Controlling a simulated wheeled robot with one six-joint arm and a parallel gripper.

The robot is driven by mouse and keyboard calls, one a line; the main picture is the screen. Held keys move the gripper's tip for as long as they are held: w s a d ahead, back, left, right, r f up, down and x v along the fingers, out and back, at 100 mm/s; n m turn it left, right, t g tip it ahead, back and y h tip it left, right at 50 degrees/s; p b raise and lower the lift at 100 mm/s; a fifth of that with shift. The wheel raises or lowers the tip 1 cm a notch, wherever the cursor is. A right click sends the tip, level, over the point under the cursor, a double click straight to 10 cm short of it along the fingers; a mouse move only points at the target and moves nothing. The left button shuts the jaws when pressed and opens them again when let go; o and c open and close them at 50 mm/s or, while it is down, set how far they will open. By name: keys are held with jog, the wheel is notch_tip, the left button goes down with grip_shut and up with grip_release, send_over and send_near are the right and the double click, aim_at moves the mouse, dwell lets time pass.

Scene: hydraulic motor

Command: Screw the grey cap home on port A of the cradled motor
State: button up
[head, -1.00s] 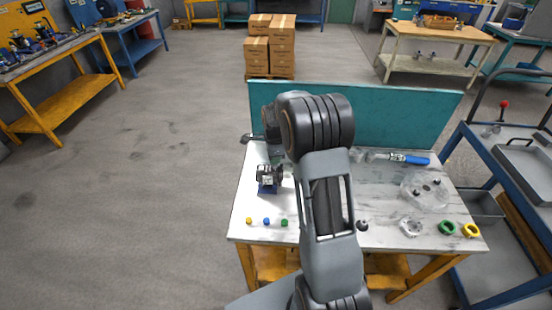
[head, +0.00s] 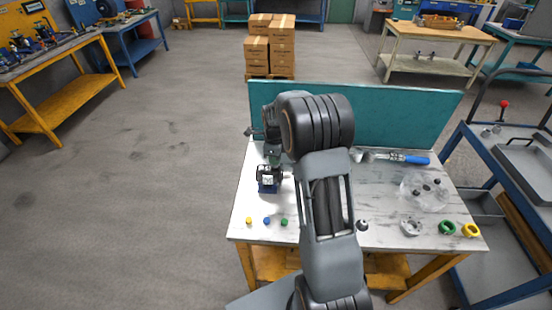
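I cannot make out the grey cap on port A or in the fingers.
On the bench (head: 315,233) stand small yellow (head: 249,221), blue (head: 267,221) and green (head: 284,222) pieces. At right are a grey part (head: 411,227), a green ring (head: 447,228), a yellow ring (head: 471,230) and a blue-handled tool (head: 405,158). A teal panel (head: 400,110) closes the back.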

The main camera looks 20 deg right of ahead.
jog(key=o, duration=0.5)
jog(key=shift+o, duration=0.2)
jog(key=n, duration=0.4)
jog(key=shift+n, duration=0.3)
jog(key=n, duration=0.5)
jog(key=shift+n, duration=0.4)
jog(key=shift+c, duration=0.2)
grip_shut()
